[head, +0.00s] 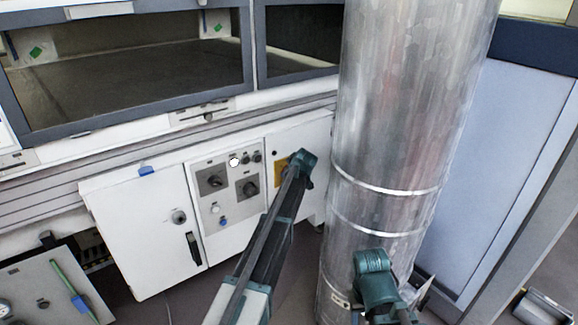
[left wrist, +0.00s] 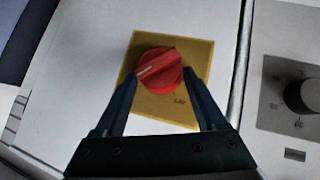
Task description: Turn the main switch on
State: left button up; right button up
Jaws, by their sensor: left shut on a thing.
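The main switch is a red rotary knob (left wrist: 160,68) on a yellow square plate (left wrist: 197,58), on a white cabinet door. In the left wrist view its white mark points to the left and slightly down. Small lettering below right of the knob is too small to read surely. My left gripper (left wrist: 160,80) has one dark finger on each side of the knob and is shut on it. In the head view the yellow plate (head: 279,166) shows beside my left wrist, which hides the knob. Teal parts of my right arm show at the lower right, but no fingers are visible.
A control panel (head: 203,208) with black knobs and a lit white lamp (head: 234,162) is left of the switch door. A large metal duct (head: 410,100) stands close to the right. A white door (head: 140,235) with a black handle is further left.

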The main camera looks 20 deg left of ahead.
pick_arm(q)
jog(key=shift+w+d+r+m+y, duration=0.15)
jog(key=shift+w+d+m+y, duration=0.15)
jog(key=shift+w+d, duration=0.1)
jog(key=shift+s+g+p, duration=0.15)
jog(key=shift+g+p, duration=0.15)
jog(key=shift+g, duration=0.1)
jog(key=o, duration=1.3)
jog(key=shift+d, duration=0.1)
jog(key=shift+s, duration=0.1)
jog(key=shift+a, duration=0.2)
jog(key=shift+r, duration=0.1)
